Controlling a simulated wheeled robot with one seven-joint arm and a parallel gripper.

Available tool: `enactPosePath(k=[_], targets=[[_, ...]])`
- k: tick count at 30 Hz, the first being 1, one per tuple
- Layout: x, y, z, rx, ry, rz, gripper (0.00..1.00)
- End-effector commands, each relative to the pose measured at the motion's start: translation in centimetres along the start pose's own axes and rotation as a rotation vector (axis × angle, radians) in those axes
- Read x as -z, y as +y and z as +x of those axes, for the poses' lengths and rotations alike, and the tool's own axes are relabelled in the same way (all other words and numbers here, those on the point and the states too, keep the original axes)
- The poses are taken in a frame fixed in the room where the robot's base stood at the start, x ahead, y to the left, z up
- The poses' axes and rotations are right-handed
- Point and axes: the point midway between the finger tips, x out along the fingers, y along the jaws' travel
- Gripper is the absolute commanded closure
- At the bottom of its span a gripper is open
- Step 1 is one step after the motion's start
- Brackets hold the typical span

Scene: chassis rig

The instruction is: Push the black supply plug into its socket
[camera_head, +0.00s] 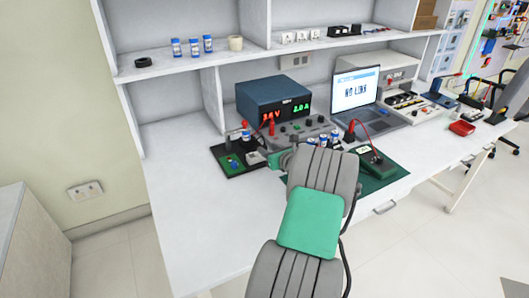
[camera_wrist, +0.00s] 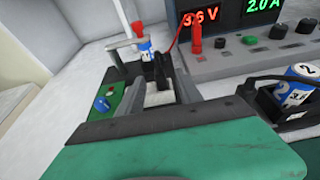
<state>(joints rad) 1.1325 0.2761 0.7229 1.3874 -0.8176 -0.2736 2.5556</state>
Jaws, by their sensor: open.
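My gripper (camera_wrist: 148,78) is open above the left part of the bench, in front of the power supply. In the head view my gripper (camera_head: 273,158) is small and partly hidden by my arm. A dark upright piece (camera_wrist: 161,68) shows between the fingers, behind a pale block (camera_wrist: 158,94); I cannot tell whether it is the black plug or whether a finger touches it. The supply's terminal panel (camera_wrist: 270,60) has a red plug (camera_wrist: 195,36) standing in it. A dark round terminal (camera_wrist: 220,42) sits to its right; I cannot tell whether it is the plug's socket.
A dark board with green parts (camera_head: 228,163) lies left of my gripper, with a blue-white cell near it. The supply (camera_head: 273,101) and laptop (camera_head: 360,93) stand behind. A meter (camera_head: 375,162) lies right on a green mat. The bench's front left (camera_head: 200,225) is clear.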

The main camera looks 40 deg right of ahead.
Motion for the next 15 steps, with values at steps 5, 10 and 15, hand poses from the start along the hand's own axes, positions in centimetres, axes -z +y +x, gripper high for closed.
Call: enactPosePath(k=[5, 10, 15], targets=[[0.0, 0.1, 2.2, -0.001, 0.0, -0.002, 0.58], [-0.1, 0.0, 2.2, 0.0, 0.0, -0.003, 0.58], [0.0, 0.0, 2.1, 0.0, 0.001, -0.003, 0.7]])
